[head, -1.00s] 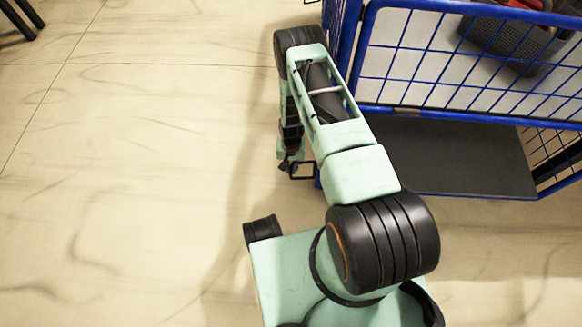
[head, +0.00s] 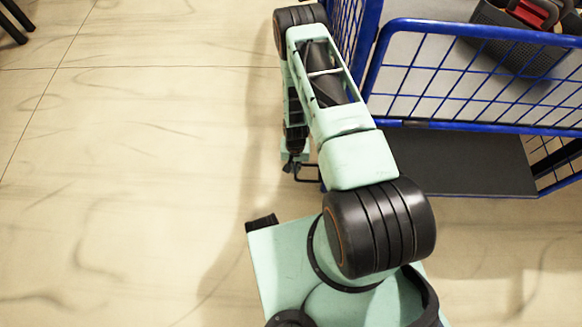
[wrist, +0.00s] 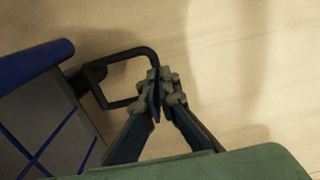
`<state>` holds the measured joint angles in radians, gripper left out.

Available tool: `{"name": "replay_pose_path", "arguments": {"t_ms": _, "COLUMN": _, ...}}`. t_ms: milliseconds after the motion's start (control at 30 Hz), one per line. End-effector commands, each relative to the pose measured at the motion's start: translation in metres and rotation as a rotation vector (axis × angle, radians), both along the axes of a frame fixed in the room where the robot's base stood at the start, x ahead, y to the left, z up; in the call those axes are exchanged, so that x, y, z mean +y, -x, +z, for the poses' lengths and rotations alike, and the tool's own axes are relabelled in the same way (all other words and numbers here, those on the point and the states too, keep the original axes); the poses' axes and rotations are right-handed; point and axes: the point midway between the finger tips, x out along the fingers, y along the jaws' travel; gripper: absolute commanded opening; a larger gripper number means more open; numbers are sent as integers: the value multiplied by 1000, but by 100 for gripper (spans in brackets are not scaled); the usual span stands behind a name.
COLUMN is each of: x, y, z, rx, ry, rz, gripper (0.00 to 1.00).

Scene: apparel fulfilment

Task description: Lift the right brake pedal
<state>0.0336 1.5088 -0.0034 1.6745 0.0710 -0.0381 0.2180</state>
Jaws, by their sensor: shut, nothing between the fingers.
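The brake pedal, a black looped bar (wrist: 122,56), sticks out from the blue cart's lower corner in the wrist view. In the head view, a small dark part of it shows (head: 307,179) beside the end of my arm. My gripper (wrist: 160,82) is shut and empty. In the wrist view, its tips overlap the pedal loop's outer right end; I cannot tell whether they touch it or are above it. In the head view, the gripper is low by the cart's left side and mostly hidden by my arm.
The blue wire cart (head: 480,125) stands at the right, with a dark lower shelf (head: 455,165). A dark basket with red items (head: 515,45) sits in its top. The pale floor (head: 130,180) at the left is clear. Dark legs (head: 14,22) show at the top left.

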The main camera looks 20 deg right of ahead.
Motion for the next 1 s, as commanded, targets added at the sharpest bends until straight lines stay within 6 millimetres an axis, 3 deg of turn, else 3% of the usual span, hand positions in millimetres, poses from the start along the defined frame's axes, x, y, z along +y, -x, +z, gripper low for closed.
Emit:
{"name": "replay_pose_path", "arguments": {"t_ms": 200, "x": 4, "y": -1, "z": 0, "rx": -2, "ry": -3, "rz": 6, "gripper": 26}}
{"name": "replay_pose_path", "arguments": {"t_ms": 567, "x": 5, "y": -3, "z": 4, "rx": -4, "ry": -5, "rz": 8, "gripper": 26}}
{"name": "replay_pose_path", "arguments": {"t_ms": 767, "x": 5, "y": -3, "z": 28, "rx": -6, "ry": -5, "rz": 8, "gripper": 26}}
{"name": "replay_pose_path", "arguments": {"t_ms": 1000, "x": 5, "y": -3, "z": 70, "rx": -6, "ry": -4, "rz": 7, "gripper": 26}}
